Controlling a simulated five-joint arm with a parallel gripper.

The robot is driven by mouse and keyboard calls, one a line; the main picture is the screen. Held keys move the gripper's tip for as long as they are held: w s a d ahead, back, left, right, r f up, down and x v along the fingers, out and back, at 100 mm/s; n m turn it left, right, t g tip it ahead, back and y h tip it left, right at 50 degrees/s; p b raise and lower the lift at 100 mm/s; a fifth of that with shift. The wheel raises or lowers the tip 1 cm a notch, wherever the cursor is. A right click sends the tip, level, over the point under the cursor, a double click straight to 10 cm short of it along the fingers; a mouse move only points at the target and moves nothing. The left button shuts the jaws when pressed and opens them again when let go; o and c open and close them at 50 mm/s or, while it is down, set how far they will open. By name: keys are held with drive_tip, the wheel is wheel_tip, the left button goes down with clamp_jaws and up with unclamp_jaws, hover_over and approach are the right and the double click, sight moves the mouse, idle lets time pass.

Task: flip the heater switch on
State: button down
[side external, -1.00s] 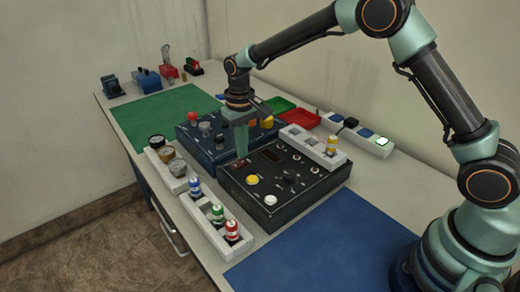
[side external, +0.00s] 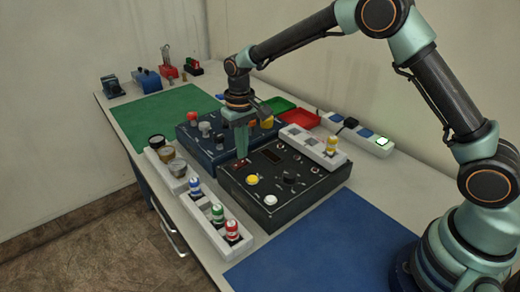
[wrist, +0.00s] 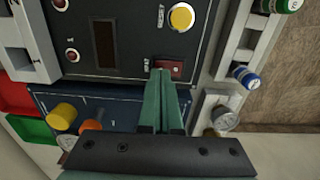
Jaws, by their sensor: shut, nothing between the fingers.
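The black control box (side external: 300,187) stands in the middle of the table. A red rocker switch (wrist: 174,66) is set in its panel near one edge; it also shows in the side view (side external: 236,165). It appears to be the heater switch, but its small label is hard to read. My gripper (side external: 241,156) points down, shut and empty, with its fingertips at the switch. In the wrist view the fingertips (wrist: 161,73) overlap the switch's left part. I cannot tell whether they touch it or which way the rocker is tipped.
A blue control box (side external: 190,140) with several knobs stands just behind. White racks (side external: 235,247) with coloured cylinders and a row of round gauges (side external: 178,168) line the front side. Another white rack (side external: 305,143) lies at the black box's far edge. A blue mat (side external: 320,245) is bare.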

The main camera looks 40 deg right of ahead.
sight(244, 161)
drive_tip(key=shift+f, duration=0.85)
idle(0.4)
drive_tip(key=shift+r, duration=3.5)
drive_tip(key=s+d+r+t, duration=0.3)
drive_tip(key=s+d+r, duration=0.2)
drive_tip(key=s+r, duration=0.45)
drive_tip(key=s+d+r+t, duration=0.1)
drive_tip(key=s+d, duration=0.4)
drive_tip(key=s, duration=0.6)
drive_tip(key=shift+s+r+t, duration=0.2)
drive_tip(key=shift+r+t, duration=0.15)
drive_tip(key=shift+t, duration=0.45)
